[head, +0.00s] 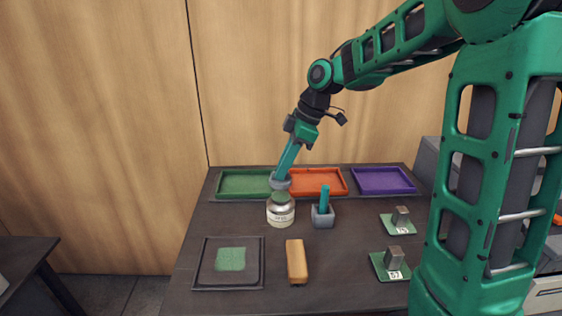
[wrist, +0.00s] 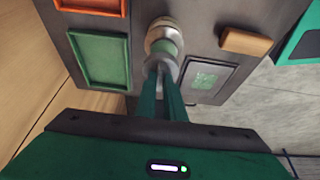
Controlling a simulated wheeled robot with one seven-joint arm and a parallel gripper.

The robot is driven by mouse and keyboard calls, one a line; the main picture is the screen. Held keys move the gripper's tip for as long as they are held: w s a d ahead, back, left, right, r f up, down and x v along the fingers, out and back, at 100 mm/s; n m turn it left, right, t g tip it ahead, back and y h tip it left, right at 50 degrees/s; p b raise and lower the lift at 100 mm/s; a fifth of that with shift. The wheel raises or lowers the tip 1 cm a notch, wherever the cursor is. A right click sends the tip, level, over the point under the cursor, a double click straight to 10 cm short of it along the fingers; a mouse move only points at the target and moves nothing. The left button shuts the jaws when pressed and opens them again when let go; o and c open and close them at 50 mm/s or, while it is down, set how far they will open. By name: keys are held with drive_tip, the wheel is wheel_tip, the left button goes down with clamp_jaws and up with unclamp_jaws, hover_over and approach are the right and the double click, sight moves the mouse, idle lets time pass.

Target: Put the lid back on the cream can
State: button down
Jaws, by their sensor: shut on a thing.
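The cream can (head: 281,214) stands upright on the dark table, with a label on its side and green showing at its open top. It also shows in the wrist view (wrist: 163,27), beyond the fingertips. My gripper (head: 282,176) points down and is shut on a grey round lid (head: 280,184). The lid is just above and slightly behind the can's mouth, apart from it. In the wrist view my fingers (wrist: 161,85) hold the lid (wrist: 158,66), which partly hides the can's green top.
Green (head: 244,183), orange (head: 318,181) and purple (head: 383,181) trays line the table's back. A grey holder (head: 322,217) with a teal handle stands right of the can. A tan block (head: 296,262) and a dark framed tray (head: 199,268) lie in front. Green numbered pads hold grey blocks at right.

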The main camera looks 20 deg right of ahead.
drive_tip(key=shift+f, duration=1.9)
drive_tip(key=shift+s+f, duration=0.1)
drive_tip(key=shift+s, duration=0.05)
idle(1.0)
drive_tip(key=c, duration=1.3)
unclamp_jaws()
drive_tip(key=shift+r, duration=3.5)
clamp_jaws()
